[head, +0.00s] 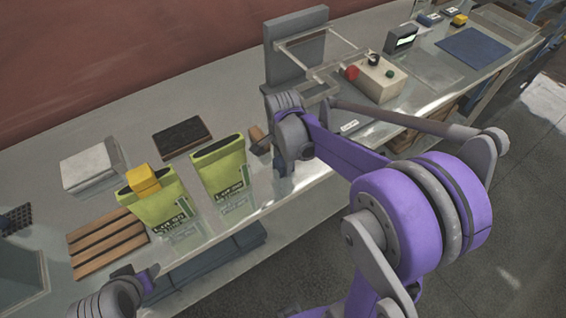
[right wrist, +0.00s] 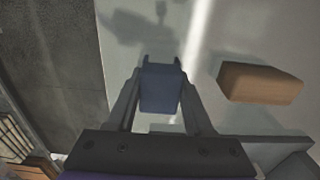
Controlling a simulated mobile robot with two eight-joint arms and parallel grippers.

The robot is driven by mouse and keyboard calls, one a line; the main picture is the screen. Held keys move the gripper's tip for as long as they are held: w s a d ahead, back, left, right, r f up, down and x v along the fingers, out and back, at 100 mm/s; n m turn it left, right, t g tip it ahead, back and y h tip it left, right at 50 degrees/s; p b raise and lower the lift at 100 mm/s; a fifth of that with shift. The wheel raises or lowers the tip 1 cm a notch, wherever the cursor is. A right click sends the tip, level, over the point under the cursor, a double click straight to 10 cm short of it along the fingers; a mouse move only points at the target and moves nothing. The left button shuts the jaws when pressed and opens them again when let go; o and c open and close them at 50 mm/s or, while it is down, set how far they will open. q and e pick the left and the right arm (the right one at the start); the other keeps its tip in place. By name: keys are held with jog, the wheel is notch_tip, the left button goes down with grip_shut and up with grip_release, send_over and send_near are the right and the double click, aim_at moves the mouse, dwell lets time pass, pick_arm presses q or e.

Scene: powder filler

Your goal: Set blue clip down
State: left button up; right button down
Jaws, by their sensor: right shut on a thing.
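My right gripper (right wrist: 161,100) is shut on the dark blue clip (right wrist: 160,88), which sits between its fingers over the pale worktop in the right wrist view. In the head view my right wrist is at the counter, just right of the green bags, and the clip cannot be made out there. I cannot tell whether the clip touches the surface. My left gripper (head: 146,279) is low at the left, by the counter's front edge; its jaws are unclear.
A brown block (right wrist: 260,83) lies right of the clip in the right wrist view. Two green bags (head: 160,205) (head: 222,176) stand to the left, one with a yellow clip (head: 143,180). A control box (head: 376,80) stands behind. The floor lies past the counter edge.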

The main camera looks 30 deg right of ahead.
jog(key=shift+f, duration=0.15)
pick_arm(q)
jog(key=shift+f, duration=0.15)
pick_arm(e)
jog(key=shift+c, duration=1.4)
grip_release()
jog(key=shift+r, duration=0.2)
notch_tip(320, 180, up, 11)
jog(key=shift+r+p, duration=0.2)
jog(key=shift+p, duration=0.25)
jog(key=shift+r, duration=0.2)
pick_arm(q)
jog(key=shift+w+r, duration=0.35)
jog(key=shift+r, duration=0.45)
pick_arm(e)
jog(key=s+a+f+n+t, duration=0.3)
jog(key=s+n, duration=0.3)
jog(key=n, duration=0.2)
jog(key=s+a+f+n+t, duration=0.3)
jog(key=s+n, duration=0.3)
jog(key=n, duration=0.3)
jog(key=shift+s+a+f, duration=0.2)
jog(key=shift+s+a, duration=0.1)
jog(key=shift+s, duration=0.1)
